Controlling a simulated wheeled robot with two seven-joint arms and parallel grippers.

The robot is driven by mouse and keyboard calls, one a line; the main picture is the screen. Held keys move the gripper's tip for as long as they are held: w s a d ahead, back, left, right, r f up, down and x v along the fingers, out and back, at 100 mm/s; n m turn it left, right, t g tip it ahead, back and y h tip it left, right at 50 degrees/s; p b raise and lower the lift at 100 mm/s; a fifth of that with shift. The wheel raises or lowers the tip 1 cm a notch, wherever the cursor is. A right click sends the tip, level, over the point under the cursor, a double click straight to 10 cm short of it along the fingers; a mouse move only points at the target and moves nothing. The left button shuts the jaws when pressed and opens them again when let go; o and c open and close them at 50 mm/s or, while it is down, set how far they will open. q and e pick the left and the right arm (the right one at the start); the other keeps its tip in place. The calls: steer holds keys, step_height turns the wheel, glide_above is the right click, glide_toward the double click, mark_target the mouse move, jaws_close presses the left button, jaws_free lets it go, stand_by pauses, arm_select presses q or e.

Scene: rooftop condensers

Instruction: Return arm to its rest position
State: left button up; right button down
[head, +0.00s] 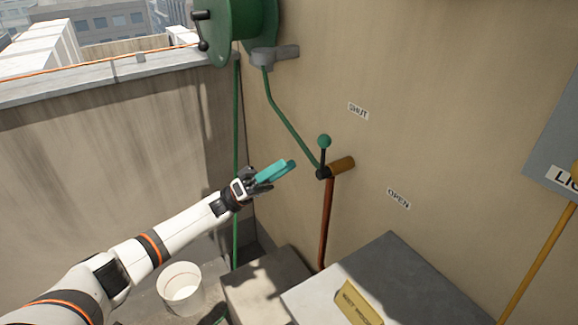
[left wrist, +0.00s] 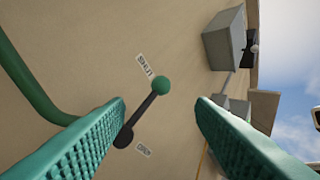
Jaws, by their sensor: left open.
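My left arm comes in from the left in the head view, with its teal-fingered left gripper (head: 278,172) a little left of the wall valve. In the left wrist view the left gripper (left wrist: 160,120) is open, with nothing between its fingers. The valve lever (head: 323,157) has a dark stem and a green ball and points up in the head view. The lever (left wrist: 147,108) also shows beyond the fingers, apart from them. A "SHUT" label (head: 358,111) is above right of it and an "OPEN" label (head: 398,198) below right. My right gripper is not in view.
A green hose reel (head: 235,30) hangs above on the wall, with a green hose running to the valve. A white bucket (head: 181,286) stands lower left. A grey box top (head: 400,275) with a yellow plate is lower right. A parapet (head: 100,160) closes the left side.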

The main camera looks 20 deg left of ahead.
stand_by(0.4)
